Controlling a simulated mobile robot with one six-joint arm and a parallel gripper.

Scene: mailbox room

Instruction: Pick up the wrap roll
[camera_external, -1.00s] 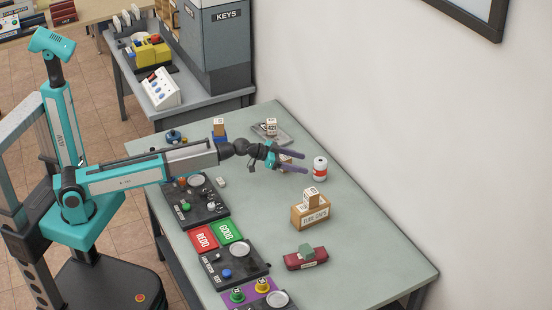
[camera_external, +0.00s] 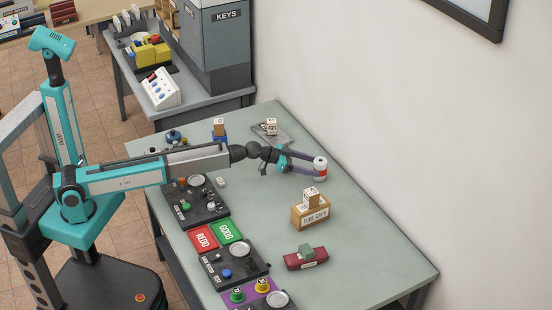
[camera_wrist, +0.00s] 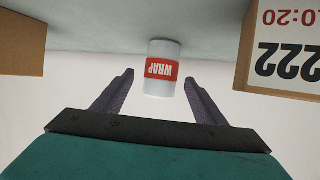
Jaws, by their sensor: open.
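The wrap roll (camera_external: 320,168) is a white cylinder with a red label, standing upright on the grey-green table near the wall. In the wrist view the wrap roll (camera_wrist: 161,70) shows its "WRAP" label upside down, ahead of and between the fingers. My gripper (camera_external: 316,169) is open, with its purple fingers pointing at the roll and their tips close to it. The wrist view also shows my gripper (camera_wrist: 158,82) with nothing clamped in it. I cannot tell whether a finger touches the roll.
A tube caps box (camera_external: 311,217) with a small block on top stands in front of the roll. A maroon item (camera_external: 306,259) lies nearer. A grey tray (camera_external: 272,133) with a labelled block is behind. A "222" box face (camera_wrist: 284,50) fills the wrist view's right side.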

